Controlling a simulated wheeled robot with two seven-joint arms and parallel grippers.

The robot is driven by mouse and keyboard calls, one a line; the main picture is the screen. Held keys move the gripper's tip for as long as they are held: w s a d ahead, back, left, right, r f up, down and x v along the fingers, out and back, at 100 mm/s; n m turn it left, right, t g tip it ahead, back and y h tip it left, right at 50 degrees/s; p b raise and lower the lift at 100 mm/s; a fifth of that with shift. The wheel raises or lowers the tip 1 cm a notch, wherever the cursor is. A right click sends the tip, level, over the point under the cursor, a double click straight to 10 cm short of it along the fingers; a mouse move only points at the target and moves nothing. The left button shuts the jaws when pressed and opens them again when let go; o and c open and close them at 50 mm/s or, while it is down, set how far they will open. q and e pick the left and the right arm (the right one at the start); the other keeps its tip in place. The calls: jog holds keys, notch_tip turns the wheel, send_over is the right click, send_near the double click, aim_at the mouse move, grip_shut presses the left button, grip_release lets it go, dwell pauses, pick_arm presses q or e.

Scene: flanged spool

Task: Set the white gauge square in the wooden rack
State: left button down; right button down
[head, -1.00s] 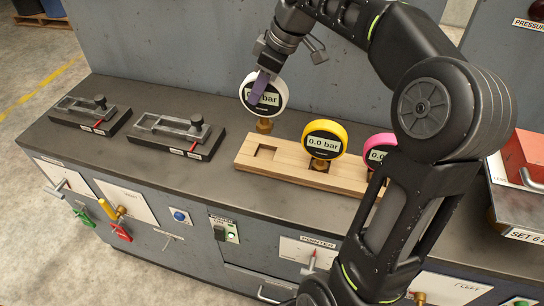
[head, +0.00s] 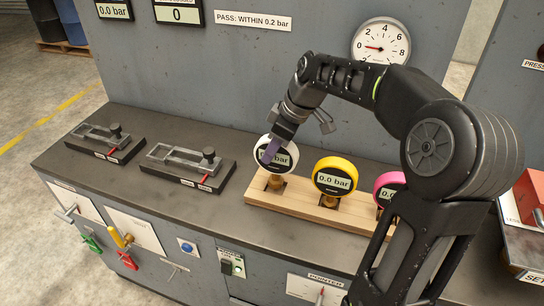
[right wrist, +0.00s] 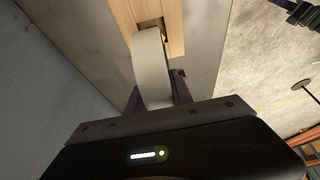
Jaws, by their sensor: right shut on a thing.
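The white gauge (head: 285,160) has a round face, partly covered by my gripper, and a brass stem. It stands over the left square hole of the wooden rack (head: 260,199), with the stem's lower end at the hole. I cannot tell how deep the stem sits. My right gripper (head: 270,150) is shut on the gauge's rim from above. In the right wrist view the gauge (right wrist: 151,68) is edge-on between the fingers, with the rack (right wrist: 162,14) beyond it and part of a dark hole beside it. My left gripper is not in view.
A yellow gauge (head: 334,176) and a pink gauge (head: 388,188) stand in the rack to the right, the pink one partly behind my arm. Two dark fixtures (head: 188,167) (head: 105,144) lie on the bench to the left. The bench between fixtures and rack is clear.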

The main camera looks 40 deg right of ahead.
jog(key=shift+f, duration=1.3)
jog(key=shift+f, duration=0.25)
jog(key=c, duration=1.1)
grip_release()
jog(key=shift+r, duration=0.1)
jog(key=shift+r, duration=0.1)
jog(key=v, duration=1.2)
jog(key=shift+r, duration=0.1)
